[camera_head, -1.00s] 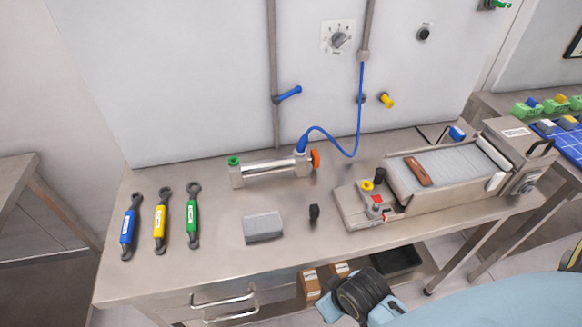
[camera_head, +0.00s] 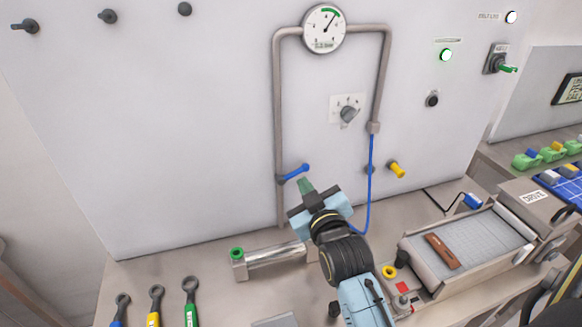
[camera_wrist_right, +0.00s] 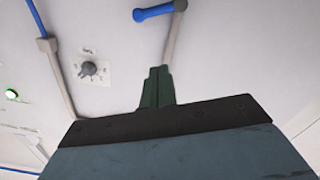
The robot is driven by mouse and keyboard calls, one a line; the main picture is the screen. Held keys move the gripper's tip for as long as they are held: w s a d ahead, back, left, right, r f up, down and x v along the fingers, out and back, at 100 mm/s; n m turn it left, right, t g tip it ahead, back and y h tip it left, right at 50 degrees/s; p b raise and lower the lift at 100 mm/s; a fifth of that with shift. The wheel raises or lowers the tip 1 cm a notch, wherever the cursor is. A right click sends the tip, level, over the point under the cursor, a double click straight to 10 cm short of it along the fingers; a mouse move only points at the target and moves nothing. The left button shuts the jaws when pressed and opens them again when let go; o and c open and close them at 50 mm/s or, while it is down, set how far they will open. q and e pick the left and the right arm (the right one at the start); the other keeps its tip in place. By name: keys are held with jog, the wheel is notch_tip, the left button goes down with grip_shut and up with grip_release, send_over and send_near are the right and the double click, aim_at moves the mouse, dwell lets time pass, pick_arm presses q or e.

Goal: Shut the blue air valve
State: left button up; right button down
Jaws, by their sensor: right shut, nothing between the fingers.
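The blue air valve (camera_head: 294,172) is a blue lever on the grey vertical pipe on the wall panel. Its handle points right and slightly up, across the pipe. It also shows at the top of the right wrist view (camera_wrist_right: 158,11). My right gripper (camera_head: 305,185) is shut and empty, its green fingers just below the blue handle in the head picture. In the right wrist view the shut fingers (camera_wrist_right: 157,85) point up toward the valve, with a visible gap between. My left gripper is not in view.
A round gauge (camera_head: 324,28) tops the pipe loop. A dial knob (camera_head: 348,114), a yellow valve (camera_head: 397,169) and a blue hose (camera_head: 370,180) are right of the lever. A metal cylinder (camera_head: 277,256) lies on the bench below. A tray machine stands right.

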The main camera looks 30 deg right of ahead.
jog(key=p, duration=0.1)
send_over(293, 173)
jog(key=a+v, duration=0.1)
jog(key=v, duration=0.3)
jog(key=f, duration=0.1)
jog(key=d+f, duration=0.1)
jog(key=w+f, duration=0.1)
jog(key=shift+d, duration=0.3)
jog(key=shift+d+f, duration=0.2)
jog(key=shift+f, duration=0.25)
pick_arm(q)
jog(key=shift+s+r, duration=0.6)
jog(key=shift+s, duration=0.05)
pick_arm(e)
jog(key=shift+f, duration=0.1)
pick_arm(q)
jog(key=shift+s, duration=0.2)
pick_arm(e)
jog(key=shift+a, duration=0.1)
